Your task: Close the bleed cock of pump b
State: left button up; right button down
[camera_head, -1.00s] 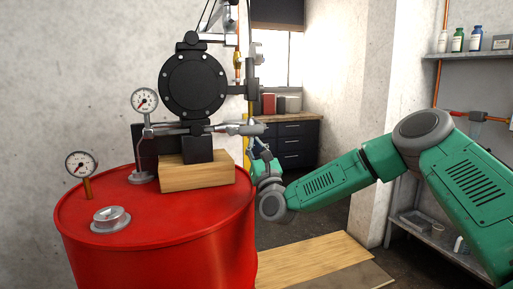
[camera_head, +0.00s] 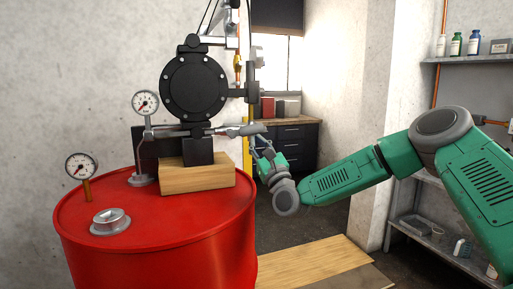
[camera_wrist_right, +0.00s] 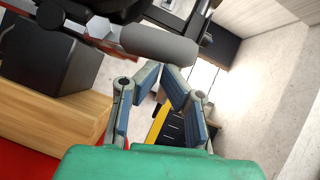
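One black pump (camera_head: 194,86) stands on a wooden block on the red drum; I cannot read any label that marks it as pump b. A grey cylindrical handle (camera_head: 249,129) sticks out to the right at the pump's lower side. It also shows large in the right wrist view (camera_wrist_right: 160,44); I cannot tell whether it is the bleed cock. My right gripper (camera_head: 261,142) is just below the handle's right end. In the wrist view its blue-padded fingertips (camera_wrist_right: 163,70) come together near the handle, with nothing seen between them; contact is unclear. My left gripper is not in view.
The red drum (camera_head: 160,235) carries two gauges (camera_head: 145,103) and a cap (camera_head: 110,221). The wooden block (camera_head: 197,178) is left of my right gripper. A shelf with bottles (camera_head: 456,43) is at the right. A dark cabinet (camera_head: 298,140) stands behind. Open floor lies between.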

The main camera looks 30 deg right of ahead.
notch_tip(320, 180, up, 3)
jog(key=n+g+y, duration=0.1)
jog(key=n+y, duration=0.3)
jog(key=n, duration=0.2)
jog(key=shift+f+y+p, duration=0.1)
jog(key=shift+y+p, duration=0.2)
jog(key=shift+p, duration=0.1)
jog(key=a+r+n+g+y+p, duration=0.3)
jog(key=n+g+p, duration=0.4)
jog(key=n+p, duration=0.5)
jog(key=shift+w+a+r+n+y+p, duration=0.35)
jog(key=shift+r+n+y, duration=0.15)
jog(key=shift+r+n, duration=0.6)
